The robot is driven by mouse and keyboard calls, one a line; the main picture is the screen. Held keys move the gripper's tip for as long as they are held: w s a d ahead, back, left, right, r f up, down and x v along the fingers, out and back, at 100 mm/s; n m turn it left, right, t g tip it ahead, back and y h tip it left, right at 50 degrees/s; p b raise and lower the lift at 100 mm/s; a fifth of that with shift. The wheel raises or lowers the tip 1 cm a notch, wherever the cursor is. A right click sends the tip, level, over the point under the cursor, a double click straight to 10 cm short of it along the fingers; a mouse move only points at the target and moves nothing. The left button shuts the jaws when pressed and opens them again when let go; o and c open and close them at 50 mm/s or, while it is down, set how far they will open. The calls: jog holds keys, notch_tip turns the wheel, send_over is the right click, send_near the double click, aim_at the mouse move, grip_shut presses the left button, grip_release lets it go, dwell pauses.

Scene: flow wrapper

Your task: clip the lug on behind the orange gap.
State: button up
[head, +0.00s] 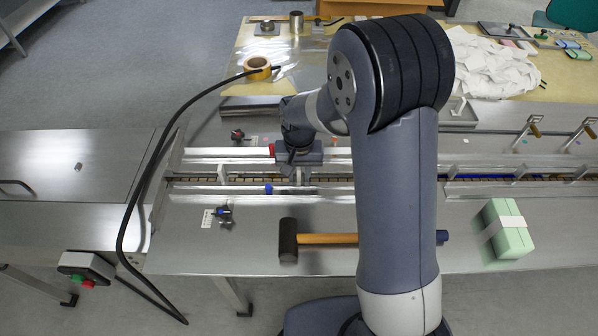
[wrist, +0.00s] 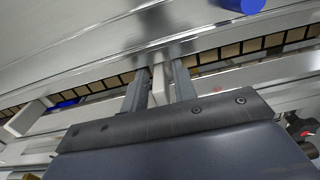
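My gripper (head: 299,176) reaches down over the long channel between the metal rails. In the wrist view its two dark fingers (wrist: 160,75) stand apart over the chain, with an upright pale piece (wrist: 159,88), which looks like a lug, between them. I cannot tell whether the fingers press on it or whether it is seated on the chain. The chain (wrist: 268,42) shows tan cells with black dividers. Another pale upright piece (wrist: 30,112) stands farther left, near a blue part (wrist: 66,102) in the channel. I cannot make out which gap is orange; my arm hides part of the channel in the head view.
A mallet (head: 318,239) lies on the front plate, with a green block (head: 507,234) to its right. A blue knob (head: 268,188) and a red knob (head: 271,150) sit beside the channel.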

jog(key=shift+o, duration=0.8)
jog(key=shift+r, duration=0.1)
jog(key=shift+r, duration=0.25)
notch_tip(320, 180, up, 10)
jog(key=shift+r, duration=0.1)
notch_tip(320, 180, down, 11)
jog(key=shift+r, duration=0.2)
